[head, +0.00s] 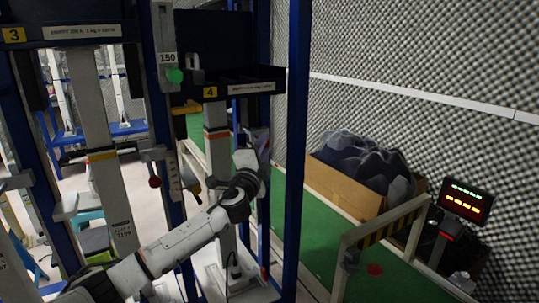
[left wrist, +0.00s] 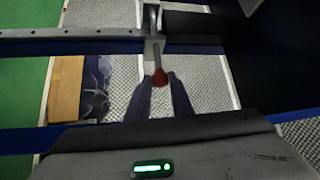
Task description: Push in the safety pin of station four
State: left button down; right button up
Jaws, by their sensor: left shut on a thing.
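Station four shows in the head view by its yellow number 4 plate (head: 210,92) on a dark crossbeam, above a pale upright column (head: 217,140). My left arm reaches in from the lower left, and my left gripper (head: 250,160) is beside that column, below the beam. In the left wrist view a red ball knob (left wrist: 159,78) on a metal stem (left wrist: 153,48) is between the dark fingertips of my left gripper, which is shut on it. The stem runs up to a grey rail (left wrist: 75,33). The knob is hidden in the head view. My right gripper is not in view.
Station three (head: 13,35) stands at left, with its own red knob (head: 155,181). A blue post (head: 297,150) rises just right of my gripper. A cardboard box of dark foam lumps (head: 345,185), a railing (head: 375,235) and a lit display (head: 466,200) are at right.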

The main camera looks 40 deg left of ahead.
pick_arm(q)
jog(key=c, duration=1.9)
grip_release()
jog(key=shift+a+r, duration=0.15)
jog(key=shift+a, duration=0.05)
jog(key=o, duration=0.4)
jog(key=shift+c, duration=0.2)
jog(key=shift+d, duration=0.1)
jog(key=v, duration=1)
jog(key=shift+b, duration=0.35)
